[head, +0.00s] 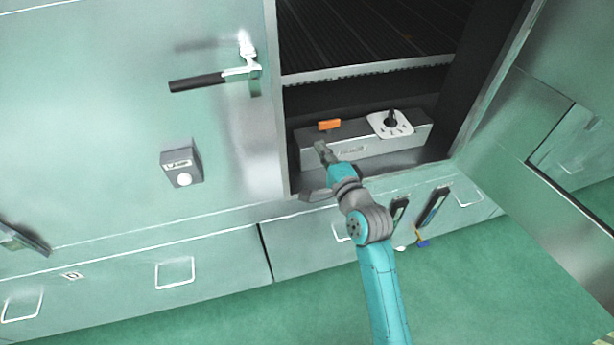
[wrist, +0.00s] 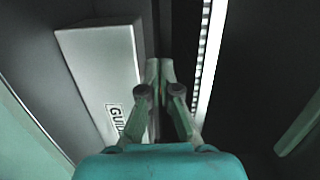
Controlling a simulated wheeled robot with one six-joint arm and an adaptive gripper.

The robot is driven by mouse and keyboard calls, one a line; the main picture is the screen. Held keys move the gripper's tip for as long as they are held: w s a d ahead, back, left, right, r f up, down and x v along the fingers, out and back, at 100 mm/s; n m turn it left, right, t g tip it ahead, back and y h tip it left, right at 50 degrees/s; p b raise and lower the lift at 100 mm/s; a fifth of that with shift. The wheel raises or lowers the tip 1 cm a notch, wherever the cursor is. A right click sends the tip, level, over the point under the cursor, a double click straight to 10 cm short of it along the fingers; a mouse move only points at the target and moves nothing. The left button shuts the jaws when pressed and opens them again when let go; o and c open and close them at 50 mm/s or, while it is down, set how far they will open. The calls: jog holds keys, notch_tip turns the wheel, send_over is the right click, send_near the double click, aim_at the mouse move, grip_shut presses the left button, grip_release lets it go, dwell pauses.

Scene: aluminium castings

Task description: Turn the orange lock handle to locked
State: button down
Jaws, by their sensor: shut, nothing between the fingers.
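The orange lock handle (head: 329,125) is a small block at the left end of the top of a grey box inside the open cabinet. My gripper (head: 320,146) is just below it in the head view, in front of the box's left end. A small gap shows between the fingertips and the handle there. In the wrist view my gripper (wrist: 160,68) has its fingers together with nothing held. The handle is not clearly seen in the wrist view.
The grey box (head: 370,146) carries a white plate (head: 391,124) with a black knob; its labelled face also shows in the wrist view (wrist: 100,70). A shelf edge (head: 365,68) runs above. The cabinet's left side is close to my gripper. A black-handled lever (head: 197,82) is at upper left.

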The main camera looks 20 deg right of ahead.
jog(key=s+a, duration=0.6)
jog(key=s+d+f+n+g+h, duration=0.15)
jog(key=s+f+n, duration=0.3)
jog(key=s, duration=0.55)
jog(key=s+d+f+n, duration=0.3)
jog(key=s+f, duration=0.3)
jog(key=s, duration=0.4)
jog(key=s+r+n, duration=0.1)
jog(key=s+n, duration=0.3)
jog(key=s, duration=0.7)
jog(key=s+d+r+n+g, duration=0.1)
jog(key=s+n, duration=0.4)
jog(key=s, duration=0.7)
jog(key=shift+d+r+h, duration=0.25)
jog(key=shift+r+h, duration=0.1)
jog(key=shift+r, duration=0.25)
jog(key=shift+g, duration=0.25)
